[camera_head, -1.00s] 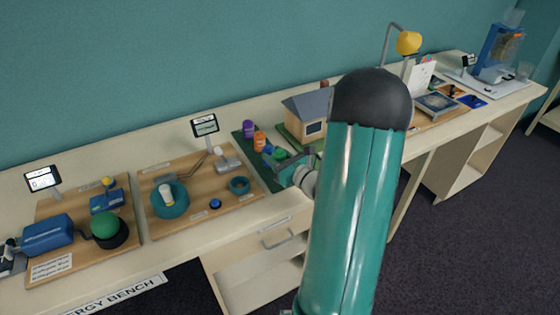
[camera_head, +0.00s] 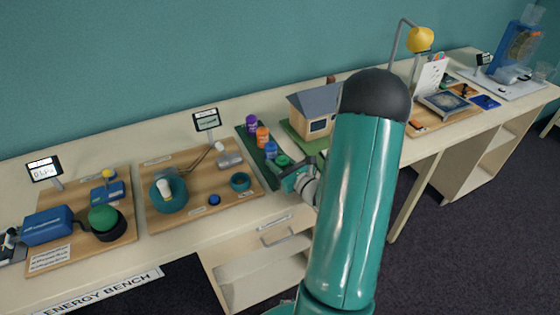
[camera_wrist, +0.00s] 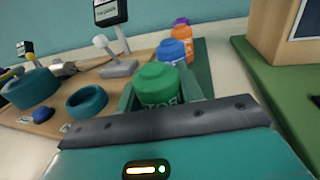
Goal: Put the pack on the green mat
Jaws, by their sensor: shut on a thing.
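My gripper (camera_head: 287,171) is shut on a green pack (camera_wrist: 160,84) with lettering on its side. The pack stands upright between the fingers in the wrist view; its top also shows in the head view (camera_head: 283,160). It is at the near end of a row of a blue pack (camera_wrist: 171,51), an orange pack (camera_wrist: 183,34) and a purple pack (camera_wrist: 181,21). These stand on a dark green mat (camera_wrist: 203,66). The held pack's base is hidden by my gripper, so I cannot tell whether it touches the mat.
A model house (camera_head: 315,112) on a brighter green base (camera_head: 305,142) stands just right of my gripper. A wooden board (camera_head: 240,200) with teal rings and a small lamp-like piece lies to the left. The bench's front edge is close below.

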